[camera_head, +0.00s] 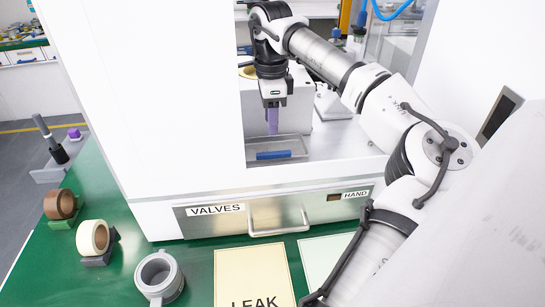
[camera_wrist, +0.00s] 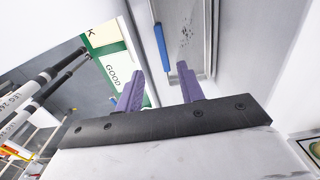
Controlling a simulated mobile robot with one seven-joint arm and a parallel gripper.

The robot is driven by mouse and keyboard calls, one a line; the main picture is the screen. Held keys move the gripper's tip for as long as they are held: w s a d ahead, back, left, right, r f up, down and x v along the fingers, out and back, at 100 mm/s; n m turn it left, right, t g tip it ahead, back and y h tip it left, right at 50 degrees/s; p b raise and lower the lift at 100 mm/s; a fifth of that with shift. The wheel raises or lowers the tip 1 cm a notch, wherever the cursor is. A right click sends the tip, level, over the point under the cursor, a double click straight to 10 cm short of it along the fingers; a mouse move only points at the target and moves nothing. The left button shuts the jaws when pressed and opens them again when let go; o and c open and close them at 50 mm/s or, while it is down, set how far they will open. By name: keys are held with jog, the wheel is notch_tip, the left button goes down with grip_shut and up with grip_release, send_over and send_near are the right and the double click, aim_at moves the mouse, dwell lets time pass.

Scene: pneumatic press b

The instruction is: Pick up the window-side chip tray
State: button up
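A shallow grey metal tray (camera_head: 297,147) with a blue grip strip (camera_head: 273,155) along its front edge lies inside the white machine's opening. The wrist view shows the tray (camera_wrist: 208,40) with small dark specks in it and the blue strip (camera_wrist: 161,48) along its left edge. My gripper (camera_head: 272,131) points down over the tray, with purple fingers. In the wrist view my gripper (camera_wrist: 158,76) has its two fingers well apart, with nothing between them. The tips look apart from the tray. No second tray is visible.
White machine panels (camera_head: 160,110) frame the opening closely on both sides. Below is a metal drawer front (camera_head: 220,222) marked VALVES and HAND. Tape rolls (camera_head: 93,237), a grey ring-shaped part (camera_head: 158,278) and a LEAK sheet (camera_head: 250,270) lie on the green bench.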

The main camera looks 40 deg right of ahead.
aim_at(274, 152)
notch_tip(274, 152, down, 6)
jog(key=b, duration=0.4)
jog(key=shift+f, duration=0.2)
jog(key=f+b, duration=0.4)
jog(key=f, duration=0.1)
jog(key=shift+d+f+b, duration=0.1)
jog(key=shift+d+b, duration=0.25)
jog(key=shift+d, duration=0.05)
jog(key=shift+c, duration=0.2)
grip_shut()
